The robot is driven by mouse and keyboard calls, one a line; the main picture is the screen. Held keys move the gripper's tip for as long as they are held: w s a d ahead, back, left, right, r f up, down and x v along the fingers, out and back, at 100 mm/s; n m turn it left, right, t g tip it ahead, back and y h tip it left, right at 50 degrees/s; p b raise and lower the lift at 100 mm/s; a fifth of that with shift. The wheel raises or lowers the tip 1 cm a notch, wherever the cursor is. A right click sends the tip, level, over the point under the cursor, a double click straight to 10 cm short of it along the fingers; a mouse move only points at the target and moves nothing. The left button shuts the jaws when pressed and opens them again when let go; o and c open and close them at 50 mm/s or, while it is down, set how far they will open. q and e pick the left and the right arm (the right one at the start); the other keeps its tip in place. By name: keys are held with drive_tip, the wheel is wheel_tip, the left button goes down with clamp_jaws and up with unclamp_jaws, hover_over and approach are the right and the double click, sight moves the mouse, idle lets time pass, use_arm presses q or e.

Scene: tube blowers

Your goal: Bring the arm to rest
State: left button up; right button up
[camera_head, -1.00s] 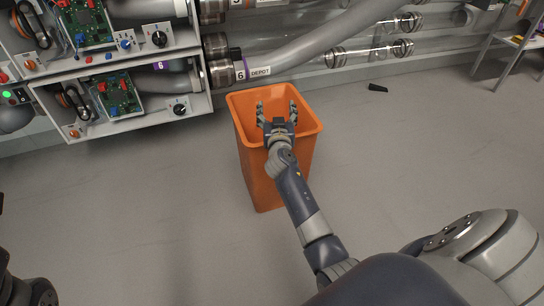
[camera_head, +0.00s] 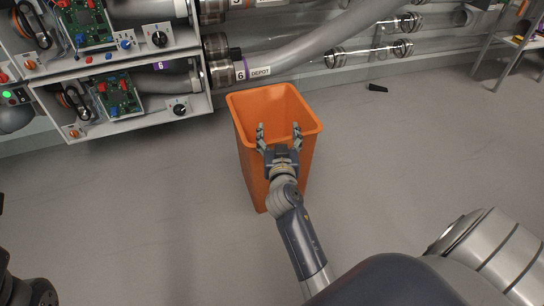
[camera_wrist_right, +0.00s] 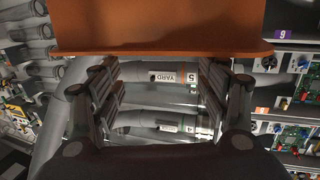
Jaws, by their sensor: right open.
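My right gripper (camera_head: 278,131) is open, its two fingers spread with nothing between them. In the head view it overlaps the near rim of an orange bin (camera_head: 262,185), with the fingertips pointing at the bin's mouth. In the right wrist view the open fingers (camera_wrist_right: 157,75) stand on both sides of the middle, and the orange bin (camera_wrist_right: 160,28) fills the top. Whether the fingers touch the rim cannot be told. My left gripper is not in view; only dark parts of mine show at the left edge.
A grey tube with the DEPOT label (camera_head: 261,71) runs along the wall behind the bin. A control panel (camera_head: 130,97) with circuit boards stands at the left. A small black object (camera_head: 377,88) lies on the floor. A shelf rack (camera_head: 508,42) stands far right. The floor around the bin is clear.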

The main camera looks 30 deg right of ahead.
drive_tip(key=shift+s+a, duration=0.2)
drive_tip(key=shift+s, duration=0.15)
drive_tip(key=shift+r, duration=0.1)
